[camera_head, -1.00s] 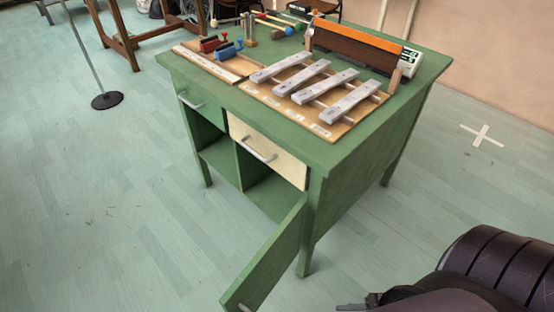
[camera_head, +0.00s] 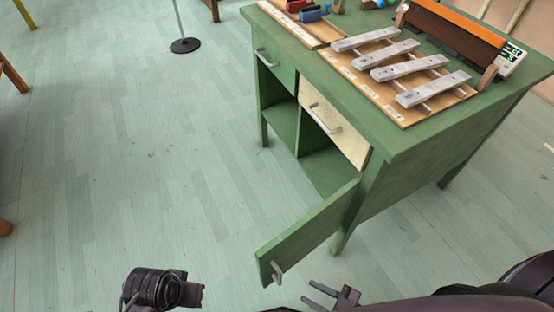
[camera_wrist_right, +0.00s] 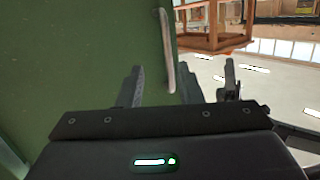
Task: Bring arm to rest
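The right wrist view also shows the open fingers (camera_wrist_right: 182,68), with the door (camera_wrist_right: 75,60) filling the left side. The door's pale handle (camera_wrist_right: 166,50) shows in the gap between the fingers, beyond them and not gripped. A dark part of my left arm (camera_head: 160,288) is at the bottom left of the head view; its finger state is unclear.
The green desk (camera_head: 430,130) carries grey metal bars (camera_head: 410,68) on a wooden board and an orange-topped brown box (camera_head: 455,35). A cream drawer front (camera_head: 333,118) is above the open compartment. The floor at left is clear around a round black stand base (camera_head: 185,45).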

